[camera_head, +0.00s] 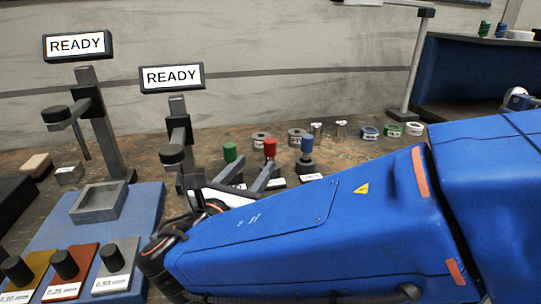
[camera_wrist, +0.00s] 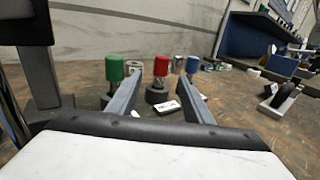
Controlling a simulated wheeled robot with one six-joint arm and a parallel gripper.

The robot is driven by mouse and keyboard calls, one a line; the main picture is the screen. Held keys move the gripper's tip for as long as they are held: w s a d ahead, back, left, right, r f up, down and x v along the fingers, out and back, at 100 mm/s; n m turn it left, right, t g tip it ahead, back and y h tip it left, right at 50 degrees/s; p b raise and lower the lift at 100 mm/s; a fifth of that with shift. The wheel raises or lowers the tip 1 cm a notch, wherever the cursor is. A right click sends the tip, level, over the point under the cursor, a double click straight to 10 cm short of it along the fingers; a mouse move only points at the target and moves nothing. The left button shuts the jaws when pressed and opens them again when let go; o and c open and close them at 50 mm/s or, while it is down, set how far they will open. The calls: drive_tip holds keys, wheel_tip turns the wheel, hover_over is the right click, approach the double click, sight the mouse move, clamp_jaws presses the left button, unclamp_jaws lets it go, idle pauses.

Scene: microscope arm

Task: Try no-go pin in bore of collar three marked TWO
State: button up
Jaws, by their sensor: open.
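Three handled pins stand in dark round bases: one green (camera_head: 230,152), one red (camera_head: 270,148) and one blue (camera_head: 307,145). I cannot read which is the no-go pin. My gripper (camera_head: 255,168) is open and empty, its two fingers reaching low toward the pins. In the wrist view the red pin (camera_wrist: 161,66) appears between the fingertips (camera_wrist: 161,78), apart from both; the green pin (camera_wrist: 114,70) is left of the left finger and the blue pin (camera_wrist: 192,65) is beyond the right. Grey ring-shaped collars (camera_head: 261,140) (camera_head: 297,136) lie behind. No mark TWO is legible.
Two microscope-like stands carry READY signs (camera_head: 76,45) (camera_head: 171,77) at left. Blue, green and white rings (camera_head: 370,132) (camera_head: 392,130) (camera_head: 414,129) lie at back right, near a post (camera_head: 411,80).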

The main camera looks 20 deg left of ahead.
sight(268, 151)
drive_tip(key=shift+w+d, duration=0.2)
drive_tip(key=shift+w, duration=2.55)
drive_tip(key=shift+w+d, duration=0.15)
drive_tip(key=shift+w, duration=2.55)
clamp_jaws()
